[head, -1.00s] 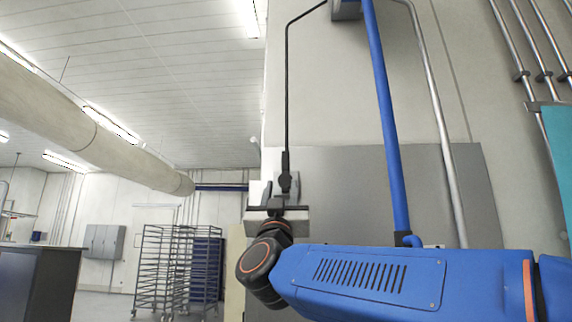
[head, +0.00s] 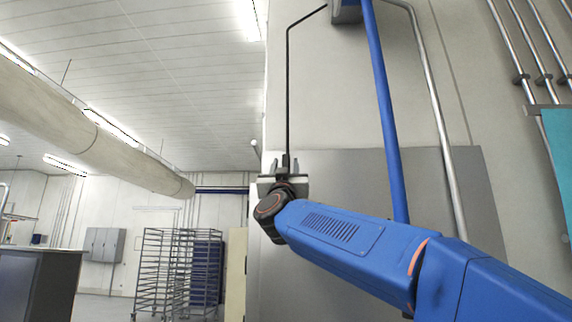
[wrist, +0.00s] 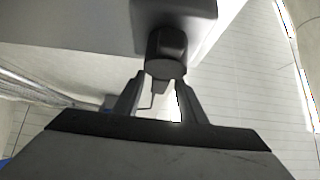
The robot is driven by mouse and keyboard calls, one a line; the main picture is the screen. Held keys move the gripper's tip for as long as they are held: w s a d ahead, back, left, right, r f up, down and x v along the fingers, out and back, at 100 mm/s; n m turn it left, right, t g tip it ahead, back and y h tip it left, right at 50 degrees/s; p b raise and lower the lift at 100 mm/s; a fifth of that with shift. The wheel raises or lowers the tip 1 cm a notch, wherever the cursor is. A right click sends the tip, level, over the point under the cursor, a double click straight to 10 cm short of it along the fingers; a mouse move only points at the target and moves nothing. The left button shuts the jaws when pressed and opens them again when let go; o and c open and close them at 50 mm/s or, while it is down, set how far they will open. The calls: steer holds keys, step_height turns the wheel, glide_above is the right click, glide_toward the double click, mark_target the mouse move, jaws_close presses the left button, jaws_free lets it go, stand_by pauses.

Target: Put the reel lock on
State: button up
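A dark hanging handle (head: 286,161) ends the black cord (head: 288,95), which comes down from a grey-blue housing (head: 346,10) at the top of the head view. I cannot make out a separate reel lock. My gripper (head: 283,170) points up beside the handle's lower end, fingers apart, partly hidden by my wrist. In the wrist view, my gripper (wrist: 161,83) has its two fingers spread. A dark round-ended piece (wrist: 166,52) sits at the fingertips, and a narrow tip with a thin line shows in the gap. I cannot tell whether the fingers touch it.
A blue pipe (head: 384,110) and a bare metal pipe (head: 436,120) run down the wall close by on the right. A grey wall panel (head: 440,190) lies behind my arm. Rack trolleys (head: 165,270) stand far off at left, with open space before them.

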steer(key=shift+w+r, duration=0.5)
jaws_close()
